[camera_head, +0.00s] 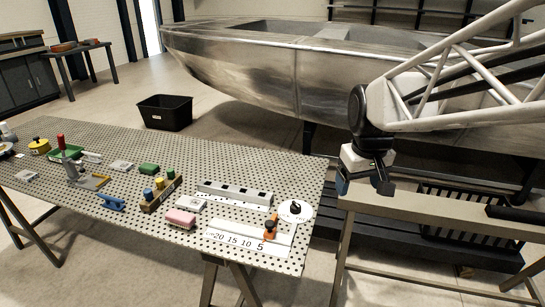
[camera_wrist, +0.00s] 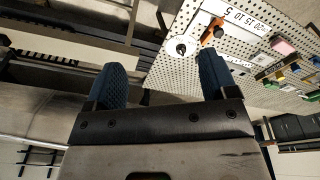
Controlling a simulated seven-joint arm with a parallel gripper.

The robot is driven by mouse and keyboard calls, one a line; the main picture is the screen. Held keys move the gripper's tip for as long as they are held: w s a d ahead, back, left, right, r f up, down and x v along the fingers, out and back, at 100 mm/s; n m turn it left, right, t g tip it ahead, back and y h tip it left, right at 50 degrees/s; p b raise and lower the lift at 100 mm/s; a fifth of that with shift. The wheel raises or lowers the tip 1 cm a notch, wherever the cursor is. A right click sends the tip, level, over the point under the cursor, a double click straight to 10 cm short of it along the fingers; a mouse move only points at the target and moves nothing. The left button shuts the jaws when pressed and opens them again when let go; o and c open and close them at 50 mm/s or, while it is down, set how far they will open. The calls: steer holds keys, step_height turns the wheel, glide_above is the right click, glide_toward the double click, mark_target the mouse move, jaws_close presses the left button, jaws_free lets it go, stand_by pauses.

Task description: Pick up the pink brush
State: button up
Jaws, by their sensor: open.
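The pink brush (camera_head: 180,218) looks like a small pink block with a pale lower part. It lies near the front edge of the perforated table, left of the number strip. It also shows small at the right of the wrist view (camera_wrist: 284,46). My gripper (camera_head: 364,184) is open and empty. It hangs in the air to the right of the table, well apart from the brush. Its two blue fingers stand wide apart in the wrist view (camera_wrist: 160,78).
A metal boat (camera_head: 270,75) stands behind the table.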

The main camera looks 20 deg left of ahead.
steer(key=w+a+f+n, duration=0.3)
steer(key=w+a, duration=0.4)
steer(key=a, duration=0.6)
steer(key=n+g, duration=0.2)
steer(key=n, duration=0.6)
glide_above(180, 214)
step_height(180, 214, down, 22)
steer(key=shift+w+a+r, duration=0.1)
steer(key=shift+w+r, duration=0.05)
steer(key=shift+r, duration=0.05)
steer(key=shift+f, duration=1.3)
